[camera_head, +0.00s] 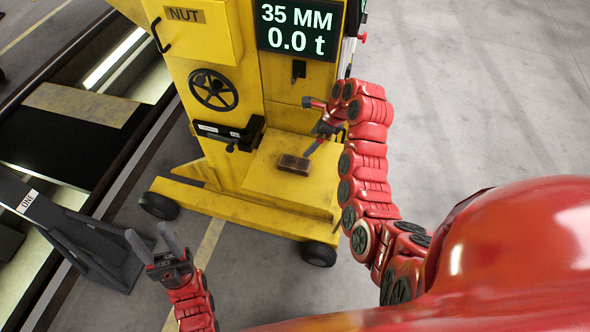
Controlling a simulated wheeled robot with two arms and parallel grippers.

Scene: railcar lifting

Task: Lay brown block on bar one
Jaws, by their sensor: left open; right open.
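The brown block (294,164) lies on the flat yellow deck of the lifting machine. My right gripper (310,150) is open, with a fingertip just above and beside the block's right end. Part of this gripper is hard to make out, and I cannot tell whether it touches the block. A dark stand with a bar labelled ONE (28,203) is at the left edge, partly cut off. My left gripper (154,238) is open and empty, low in the view, right of the dark stand.
The yellow machine (258,205) has wheels, a handwheel (213,90), a NUT compartment (187,18) and a display (297,27) reading 35 MM and 0.0 t. A dark pit with rails runs along the left. Grey floor is clear on the right.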

